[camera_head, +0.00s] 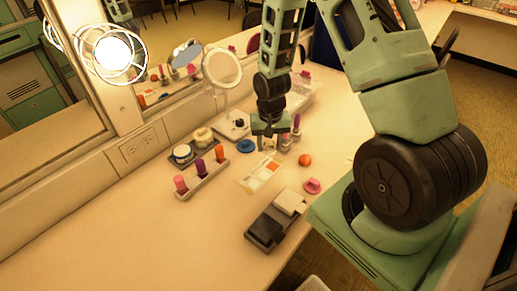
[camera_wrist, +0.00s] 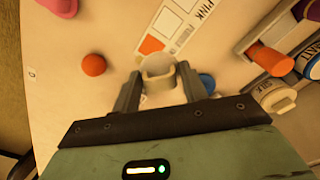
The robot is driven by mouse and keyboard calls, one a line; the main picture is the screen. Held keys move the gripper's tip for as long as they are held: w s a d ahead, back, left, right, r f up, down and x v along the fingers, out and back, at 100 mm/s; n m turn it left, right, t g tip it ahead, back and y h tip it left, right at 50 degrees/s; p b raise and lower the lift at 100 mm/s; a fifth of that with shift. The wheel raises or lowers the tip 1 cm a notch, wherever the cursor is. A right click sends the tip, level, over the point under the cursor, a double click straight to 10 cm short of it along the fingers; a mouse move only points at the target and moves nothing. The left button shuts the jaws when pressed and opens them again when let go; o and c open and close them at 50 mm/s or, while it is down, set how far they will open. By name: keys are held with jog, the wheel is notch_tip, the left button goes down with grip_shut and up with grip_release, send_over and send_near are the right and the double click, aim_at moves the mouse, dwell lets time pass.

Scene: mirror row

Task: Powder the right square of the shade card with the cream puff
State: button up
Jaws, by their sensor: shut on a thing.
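The cream puff (camera_wrist: 158,72) is between the two fingertips of my gripper (camera_wrist: 160,82) in the wrist view, and the jaws are shut on it. In the head view my gripper (camera_head: 268,143) hangs just behind the shade card (camera_head: 244,185), and the puff is hard to make out there. The card lies flat on the counter and also shows in the wrist view (camera_wrist: 188,28), with a row of squares and the word PINK. An orange square (camera_wrist: 151,45) is at the end nearest my gripper; the other squares there look pale. Whether the puff touches anything is unclear.
A lipstick rack (camera_head: 203,182) stands left of the card. An orange ball (camera_head: 304,160) and a pink knobbed piece (camera_head: 313,186) lie to its right. A dark box (camera_head: 266,232) is in front. A blue disc (camera_head: 246,146), small bottles and a round mirror (camera_head: 222,68) are behind.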

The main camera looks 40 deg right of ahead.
aim_at(276, 168)
jog(key=shift+d+f+m, duration=0.2)
jog(key=shift+d+m, duration=0.1)
jog(key=shift+f+b, duration=2.4)
jog(key=shift+f, duration=0.35)
jog(key=shift+f+b, duration=0.4)
jog(key=shift+f, duration=0.2)
jog(key=shift+s+r, duration=0.1)
jog(key=shift+s, duration=0.1)
jog(key=shift+s+d, duration=0.1)
jog(key=shift+s, duration=0.15)
jog(key=shift+s+d, duration=0.15)
jog(key=shift+s, duration=0.9)
jog(key=shift+w+p, duration=0.2)
jog(key=shift+p, duration=0.1)
